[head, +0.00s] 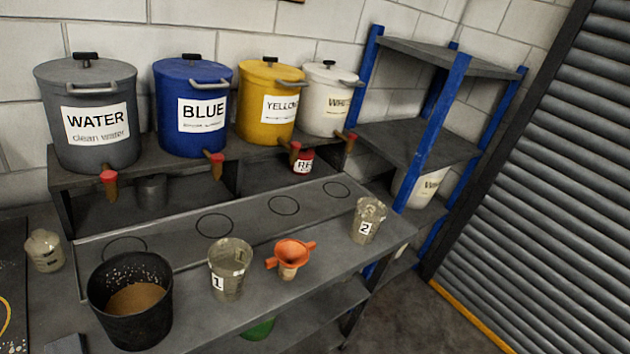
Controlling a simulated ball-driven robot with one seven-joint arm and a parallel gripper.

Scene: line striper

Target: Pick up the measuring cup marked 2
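The measuring cup marked 2 (367,222) stands upright near the right end of the grey bench (190,318). It is a clear, greyish cup with a white label bearing the number 2. A similar cup marked 1 (229,270) stands to its left, nearer the front. An orange funnel (291,257) sits between the two cups, on top of a small pale container. My gripper is not in view.
A black bucket (120,310) with brown contents stands at the front left. Pots labelled WATER (88,88), BLUE (190,80), YELLOW (258,82) and white (322,85) line the raised shelf, with red-handled taps below. A blue-post rack (432,130) stands at right.

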